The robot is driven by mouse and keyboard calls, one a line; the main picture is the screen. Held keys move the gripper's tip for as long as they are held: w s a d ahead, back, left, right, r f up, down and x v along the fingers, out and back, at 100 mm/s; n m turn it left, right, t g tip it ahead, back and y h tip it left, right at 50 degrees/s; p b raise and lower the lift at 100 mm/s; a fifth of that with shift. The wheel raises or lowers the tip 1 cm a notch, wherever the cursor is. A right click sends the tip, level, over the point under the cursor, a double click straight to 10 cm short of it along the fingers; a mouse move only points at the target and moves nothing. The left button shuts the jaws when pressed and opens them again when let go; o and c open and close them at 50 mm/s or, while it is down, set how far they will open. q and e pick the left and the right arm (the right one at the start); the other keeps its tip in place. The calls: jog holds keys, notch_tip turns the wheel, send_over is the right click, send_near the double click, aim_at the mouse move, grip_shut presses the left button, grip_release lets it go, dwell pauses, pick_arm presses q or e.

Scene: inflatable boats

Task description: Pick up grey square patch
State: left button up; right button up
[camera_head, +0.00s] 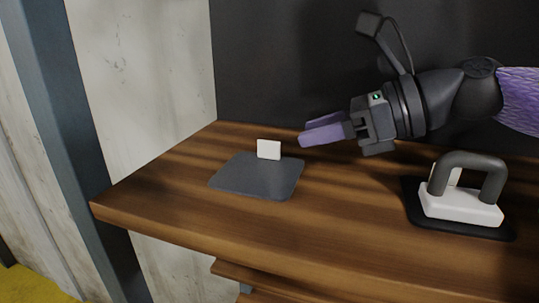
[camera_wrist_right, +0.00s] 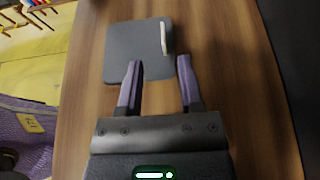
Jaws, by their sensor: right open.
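The grey square patch (camera_head: 255,180) lies flat on the wooden shelf, with a small white upright tab (camera_head: 269,149) at its far edge. In the right wrist view the patch (camera_wrist_right: 128,45) lies ahead of the fingers, and its white tab (camera_wrist_right: 163,38) stands on its right side, between the lines of the two fingers. My right gripper (camera_head: 322,131) is open and empty, above the shelf and to the right of the patch in the head view. In the wrist view its fingertips (camera_wrist_right: 159,62) overlap the near edge of the patch. My left gripper is not in view.
A white tool with a dark handle (camera_head: 466,192) stands on a black pad at the right of the wooden shelf (camera_head: 330,235). A dark wall panel (camera_head: 280,60) rises behind the shelf. The shelf between patch and tool is clear.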

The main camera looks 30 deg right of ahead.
aim_at(277, 145)
jog(key=p+x, duration=0.1)
jog(key=x, duration=0.2)
jog(key=p+x, duration=0.1)
jog(key=x, duration=0.1)
jog(key=shift+w+f, duration=0.3)
jog(key=shift+f, duration=0.15)
jog(key=shift+w+a, duration=0.2)
jog(key=shift+a, duration=0.1)
jog(key=shift+f, duration=0.1)
jog(key=shift+d, duration=0.1)
grip_shut()
